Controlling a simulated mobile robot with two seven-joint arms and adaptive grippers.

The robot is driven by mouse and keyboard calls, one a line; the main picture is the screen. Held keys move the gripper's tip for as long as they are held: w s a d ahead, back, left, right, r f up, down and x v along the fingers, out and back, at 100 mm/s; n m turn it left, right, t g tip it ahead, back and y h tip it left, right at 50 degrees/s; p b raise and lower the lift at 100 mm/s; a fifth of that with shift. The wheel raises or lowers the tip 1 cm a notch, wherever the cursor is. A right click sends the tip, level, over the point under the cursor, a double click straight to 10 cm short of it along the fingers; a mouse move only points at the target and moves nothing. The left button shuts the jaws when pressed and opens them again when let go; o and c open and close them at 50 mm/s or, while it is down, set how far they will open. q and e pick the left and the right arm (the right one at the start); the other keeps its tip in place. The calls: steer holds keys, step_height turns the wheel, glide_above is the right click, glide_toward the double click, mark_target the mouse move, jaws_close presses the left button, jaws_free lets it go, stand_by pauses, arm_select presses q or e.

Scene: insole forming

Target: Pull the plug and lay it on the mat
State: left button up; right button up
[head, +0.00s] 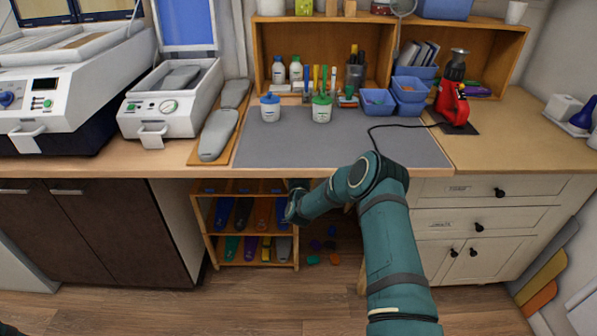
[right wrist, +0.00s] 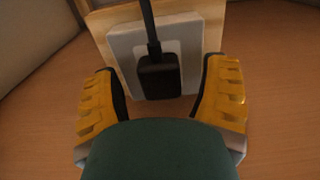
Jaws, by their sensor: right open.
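The black plug (right wrist: 158,78) sits in a pale wall socket (right wrist: 124,48) in the right wrist view, with its cord running up from it. My right gripper (right wrist: 161,90) is open, with one yellow-padded finger on each side of the plug and a gap to it on both sides. In the head view my right arm reaches under the table, and its gripper and the plug are hidden there. The grey mat (head: 275,150) lies on the tabletop. My left gripper is not in view.
A black cord (head: 400,126) runs from the red heat tool (head: 453,102) over the mat, then behind my arm. Two white jars (head: 321,108) (head: 270,107) stand at the mat's back. A shoe rack (head: 204,250) stands under the table, left of my arm. The mat's front is clear.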

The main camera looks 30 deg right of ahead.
steer(key=shift+a, duration=0.1)
jaws_close()
stand_by(0.3)
steer(key=shift+p+v, duration=1.25)
steer(key=shift+v, duration=1.65)
steer(key=shift+s, duration=0.1)
